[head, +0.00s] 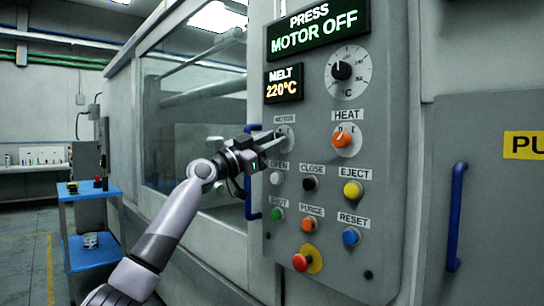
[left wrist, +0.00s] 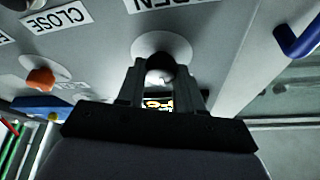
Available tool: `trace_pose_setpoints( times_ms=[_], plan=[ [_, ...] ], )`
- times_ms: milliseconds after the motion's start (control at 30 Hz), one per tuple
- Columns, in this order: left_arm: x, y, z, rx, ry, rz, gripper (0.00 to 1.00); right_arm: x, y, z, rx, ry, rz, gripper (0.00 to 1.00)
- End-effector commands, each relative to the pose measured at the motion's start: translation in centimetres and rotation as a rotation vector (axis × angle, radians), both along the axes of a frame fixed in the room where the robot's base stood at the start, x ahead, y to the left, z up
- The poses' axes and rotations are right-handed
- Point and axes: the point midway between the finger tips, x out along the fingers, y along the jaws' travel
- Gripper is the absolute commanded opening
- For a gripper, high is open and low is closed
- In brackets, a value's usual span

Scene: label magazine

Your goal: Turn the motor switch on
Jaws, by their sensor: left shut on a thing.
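The motor switch is a dark knob on a pale round plate (head: 287,132), under the MOTOR label (head: 284,119) on the grey control panel. My left gripper (head: 271,140) reaches it from the left in the head view and hides most of the knob. In the left wrist view the two fingers stand on either side of the dark knob (left wrist: 160,67), shut on it. The top display (head: 318,27) reads PRESS MOTOR OFF. My right gripper is not in view.
The orange HEAT knob (head: 346,139) is to the right of the switch. The white OPEN button (head: 276,178), black CLOSE button (head: 310,184) and yellow EJECT button (head: 352,192) are below. A blue door handle (head: 251,172) stands close to the left of the panel.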

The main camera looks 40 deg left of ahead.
Motion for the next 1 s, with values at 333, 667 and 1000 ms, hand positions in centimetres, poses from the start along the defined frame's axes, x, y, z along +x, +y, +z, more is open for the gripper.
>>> trace_pose_setpoints(
  times_ms=[333, 667, 1000],
  plan=[
    [0.0, 0.2, 0.3, 0.297, -0.028, -0.002, 0.05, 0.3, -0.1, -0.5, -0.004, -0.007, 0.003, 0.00],
    [0.0, 0.3, 0.5, 0.554, -0.048, 0.002, 0.05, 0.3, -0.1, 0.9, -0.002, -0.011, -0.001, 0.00],
    [0.0, 0.4, 0.4, 0.688, -0.061, 0.003, 0.05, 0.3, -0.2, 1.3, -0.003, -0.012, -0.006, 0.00]
  ],
)
